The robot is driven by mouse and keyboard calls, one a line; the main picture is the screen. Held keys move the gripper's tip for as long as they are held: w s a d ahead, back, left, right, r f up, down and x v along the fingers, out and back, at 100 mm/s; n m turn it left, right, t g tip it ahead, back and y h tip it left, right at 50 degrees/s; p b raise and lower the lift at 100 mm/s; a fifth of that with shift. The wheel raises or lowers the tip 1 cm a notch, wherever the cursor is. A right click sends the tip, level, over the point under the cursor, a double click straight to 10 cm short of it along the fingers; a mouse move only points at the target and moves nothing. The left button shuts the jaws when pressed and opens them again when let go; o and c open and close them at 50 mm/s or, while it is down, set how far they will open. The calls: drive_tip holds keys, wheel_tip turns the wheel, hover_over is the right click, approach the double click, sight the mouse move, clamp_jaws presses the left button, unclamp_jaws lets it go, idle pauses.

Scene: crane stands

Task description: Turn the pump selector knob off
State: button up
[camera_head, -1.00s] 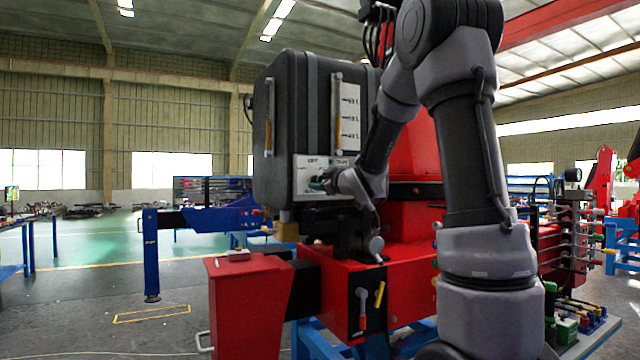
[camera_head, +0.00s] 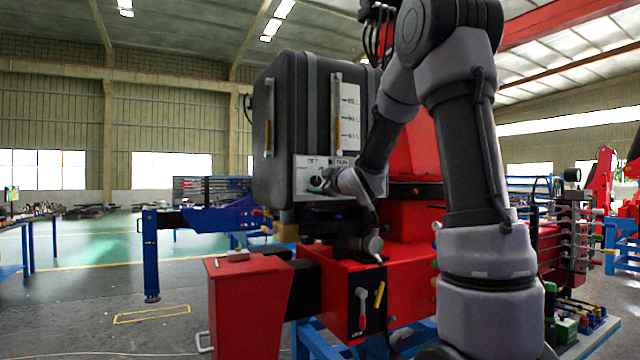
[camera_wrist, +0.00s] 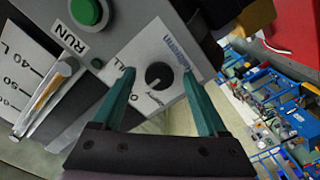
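The black round selector knob (camera_wrist: 158,75) sits on a white label plate (camera_wrist: 152,50) in the wrist view. A light mark shows at its lower edge; its exact setting is hard to read. My gripper (camera_wrist: 158,72) is open, with its teal fingertips on either side of the knob and a visible gap to each. Whether the tips reach the plate's depth is unclear. In the head view the knob (camera_head: 316,182) shows small and dark on the grey panel (camera_head: 308,165), just left of my gripper (camera_head: 332,184).
A green button (camera_wrist: 88,11) with a RUN label lies up-left of the knob. A level gauge (camera_wrist: 42,100) is at the left. The panel is on a black tank (camera_head: 290,120) above a red crane body (camera_head: 335,275). A red box (camera_head: 248,290) stands below.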

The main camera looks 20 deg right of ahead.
drive_tip(key=v, duration=1)
drive_tip(key=shift+s, duration=0.4)
